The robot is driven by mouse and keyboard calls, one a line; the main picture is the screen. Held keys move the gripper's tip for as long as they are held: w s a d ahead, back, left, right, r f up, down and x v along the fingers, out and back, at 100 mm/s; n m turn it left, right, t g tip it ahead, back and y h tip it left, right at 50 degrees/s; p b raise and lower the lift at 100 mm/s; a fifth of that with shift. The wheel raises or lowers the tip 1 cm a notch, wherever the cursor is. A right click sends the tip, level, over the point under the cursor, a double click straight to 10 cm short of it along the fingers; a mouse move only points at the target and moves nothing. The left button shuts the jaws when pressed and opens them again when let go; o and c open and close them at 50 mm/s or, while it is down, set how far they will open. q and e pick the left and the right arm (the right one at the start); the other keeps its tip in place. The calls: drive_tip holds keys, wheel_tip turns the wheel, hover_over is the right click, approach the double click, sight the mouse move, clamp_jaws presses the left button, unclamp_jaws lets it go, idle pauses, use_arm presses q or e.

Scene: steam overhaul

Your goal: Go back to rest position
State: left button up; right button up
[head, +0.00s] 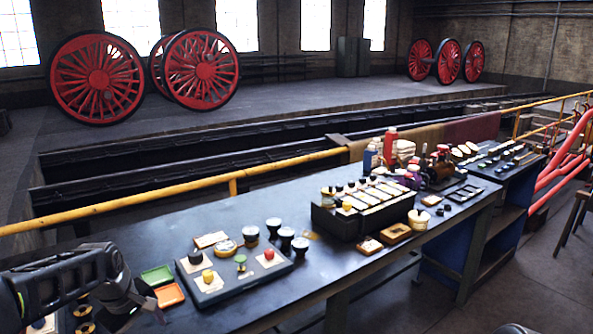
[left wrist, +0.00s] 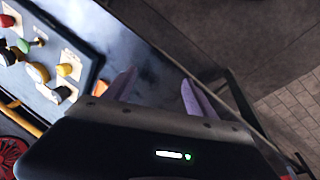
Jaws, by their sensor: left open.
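My left arm comes in from the left in the head view, low over the near left end of the dark workbench (head: 340,272). My left gripper (head: 150,306) is at its end, left of a grey board (head: 228,286) with coloured knobs. In the left wrist view the two pale purple fingers of the left gripper (left wrist: 157,90) stand apart with nothing between them. The board (left wrist: 84,50) shows at the upper left there, clear of the fingers. My right gripper is not in view.
Green (head: 156,275) and orange (head: 169,295) trays lie close to the left gripper. Black-topped jars (head: 274,228) stand behind the board. A black case (head: 345,222) sits mid-bench. A yellow rail (head: 130,203) runs behind. The bench's front strip is mostly clear.

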use_arm(q)
drive_tip(key=w+d+f+m+t+h, duration=0.15)
drive_tip(key=d+f+m, duration=0.25)
drive_tip(key=d+f, duration=0.4)
drive_tip(key=s+d+f+m+h, duration=0.1)
drive_tip(key=s+d+f+m, duration=0.15)
drive_tip(key=d+f, duration=0.4)
drive_tip(key=s+d+f+m, duration=0.2)
drive_tip(key=s+d+f, duration=0.2)
drive_tip(key=f, duration=0.5)
drive_tip(key=s+d+f+g, duration=0.1)
drive_tip(key=s+d+f, duration=0.2)
drive_tip(key=s, duration=0.4)
drive_tip(key=s+d+f+m+g+h, duration=0.1)
drive_tip(key=s+d+f, duration=0.2)
drive_tip(key=s, duration=0.4)
drive_tip(key=s+d+f+g, duration=0.2)
drive_tip(key=s+d+f, duration=0.1)
drive_tip(key=s, duration=0.5)
drive_tip(key=shift+d+f+m, duration=0.25)
drive_tip(key=shift+f+m, duration=0.1)
drive_tip(key=shift+f, duration=0.15)
drive_tip(key=shift+h, duration=0.25)
